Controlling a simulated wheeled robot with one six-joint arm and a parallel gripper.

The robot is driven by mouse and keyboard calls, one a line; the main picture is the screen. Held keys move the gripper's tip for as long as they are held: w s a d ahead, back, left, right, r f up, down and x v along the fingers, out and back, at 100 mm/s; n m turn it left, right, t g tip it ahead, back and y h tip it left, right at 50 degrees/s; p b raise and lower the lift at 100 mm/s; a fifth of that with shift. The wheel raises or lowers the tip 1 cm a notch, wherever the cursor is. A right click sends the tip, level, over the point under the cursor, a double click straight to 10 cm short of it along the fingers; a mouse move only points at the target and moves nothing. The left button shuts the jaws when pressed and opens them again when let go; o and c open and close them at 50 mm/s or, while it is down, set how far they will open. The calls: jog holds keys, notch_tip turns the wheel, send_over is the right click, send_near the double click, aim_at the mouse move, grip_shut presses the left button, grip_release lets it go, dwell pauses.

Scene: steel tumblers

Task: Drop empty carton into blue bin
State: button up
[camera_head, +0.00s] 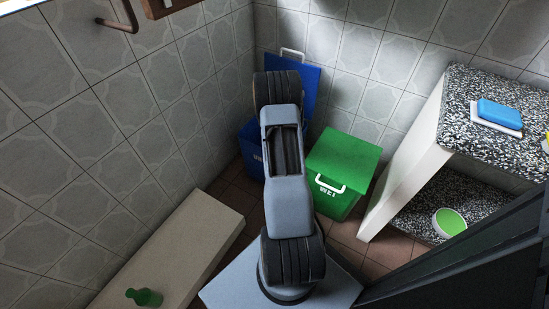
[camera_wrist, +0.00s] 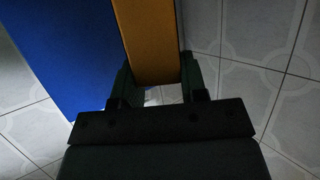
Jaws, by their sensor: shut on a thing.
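In the wrist view, my gripper (camera_wrist: 156,78) is shut on an orange-yellow carton (camera_wrist: 149,36), which extends up out of the frame between the two fingers. A flat blue surface, seemingly the raised lid of the blue bin (camera_wrist: 62,52), fills the upper left there, right beside the carton. In the head view, the blue bin (camera_head: 249,150) stands in the corner with its lid (camera_head: 309,88) raised against the wall. My arm covers the bin's middle and opening, and hides the gripper and the carton in that view.
A green bin (camera_head: 345,160) with its lid shut stands to the right of the blue bin. A speckled counter (camera_head: 460,115) at right holds a blue sponge (camera_head: 499,112); a green bowl (camera_head: 449,222) sits on its lower shelf. A low ledge (camera_head: 185,245) with a green bottle (camera_head: 145,297) runs along the left wall.

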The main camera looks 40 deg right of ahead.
jog(key=s+d+f+b, duration=0.1)
jog(key=d+f+b, duration=0.2)
jog(key=f, duration=0.3)
jog(key=shift+s+d+m+h, duration=0.3)
jog(key=shift+s+d+m, duration=0.1)
jog(key=shift+d, duration=0.1)
jog(key=o, duration=1.2)
jog(key=shift+r, duration=0.1)
jog(key=shift+p+v, duration=2.15)
jog(key=shift+v, duration=4.7)
jog(key=shift+w+r, duration=0.2)
